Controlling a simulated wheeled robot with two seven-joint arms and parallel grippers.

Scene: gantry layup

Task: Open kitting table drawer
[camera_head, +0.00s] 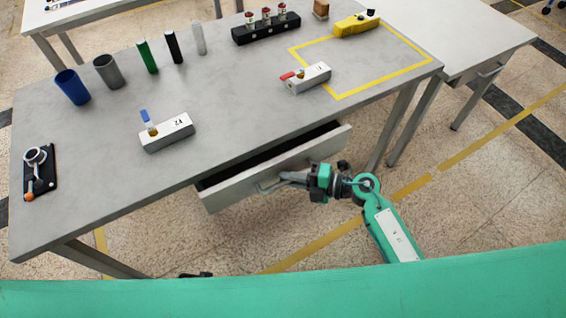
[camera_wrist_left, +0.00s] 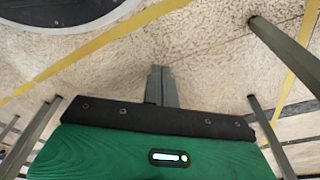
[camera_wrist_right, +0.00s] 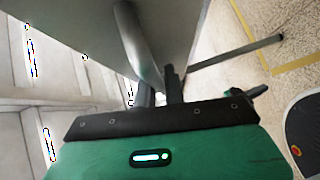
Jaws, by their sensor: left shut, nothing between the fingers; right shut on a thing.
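The kitting table drawer (camera_head: 290,165) is partly pulled out under the front edge of the grey table (camera_head: 230,128), with a dark gap showing behind its front panel. My right gripper (camera_head: 268,186) is at the handle on the drawer front and is shut on it. In the right wrist view the handle (camera_wrist_right: 136,45) runs as a rounded bar up from the fingers (camera_wrist_right: 160,92), beside the drawer panel (camera_wrist_right: 75,20). My left gripper (camera_wrist_left: 161,85) is shut and empty in the left wrist view, above the floor. In the head view only a small dark part shows at the bottom edge.
On the table stand several cylinders (camera_head: 147,57), two labelled blocks (camera_head: 167,133), a black rack (camera_head: 266,28), a yellow tool (camera_head: 356,24) and a black plate with a ring (camera_head: 39,172). Table legs (camera_head: 395,115) stand right of the drawer. Floor before it is open.

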